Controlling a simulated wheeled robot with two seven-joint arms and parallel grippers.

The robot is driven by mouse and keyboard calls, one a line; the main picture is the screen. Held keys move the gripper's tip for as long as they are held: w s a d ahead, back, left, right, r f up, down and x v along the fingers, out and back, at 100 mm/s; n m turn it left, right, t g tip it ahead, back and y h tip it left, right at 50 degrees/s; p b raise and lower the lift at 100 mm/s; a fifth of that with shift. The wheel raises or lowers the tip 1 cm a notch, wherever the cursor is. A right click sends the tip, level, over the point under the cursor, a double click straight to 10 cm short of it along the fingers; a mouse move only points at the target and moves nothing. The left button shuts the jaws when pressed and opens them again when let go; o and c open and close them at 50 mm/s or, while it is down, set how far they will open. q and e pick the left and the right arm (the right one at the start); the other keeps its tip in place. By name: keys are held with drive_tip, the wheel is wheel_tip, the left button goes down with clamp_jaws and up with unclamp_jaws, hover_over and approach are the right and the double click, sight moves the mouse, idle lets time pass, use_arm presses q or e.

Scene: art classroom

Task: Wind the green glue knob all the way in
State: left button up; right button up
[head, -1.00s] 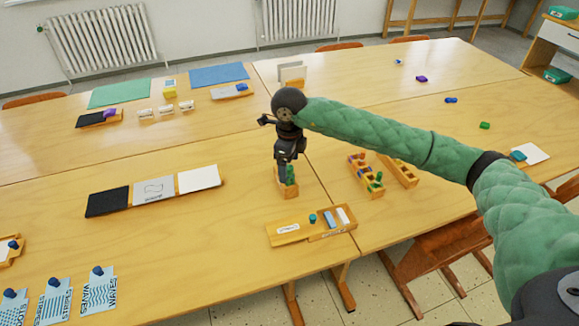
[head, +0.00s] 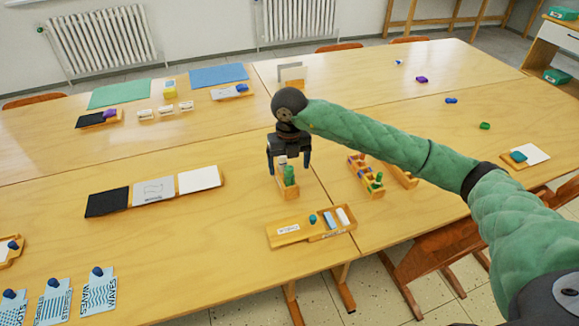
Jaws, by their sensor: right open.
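A green glue stick (head: 289,176) stands upright in a small wooden box (head: 289,192) near the middle of the table. Something pale stands behind it in the same box. The glue knob cannot be told apart from the rest of the stick at this size. My right gripper (head: 288,166) is open, pointing down over the box, with its two fingers apart on either side of the stick's upper part. I cannot tell whether a finger touches it. My left gripper is not in view.
A wooden tray (head: 291,232) with small items lies in front of the box. A wooden rack (head: 362,180) with several coloured pieces stands to the right. Black, grey and white panels (head: 153,190) lie to the left. Bare table lies between them.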

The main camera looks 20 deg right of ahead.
idle(0.8)
drive_tip(key=c, duration=1.5)
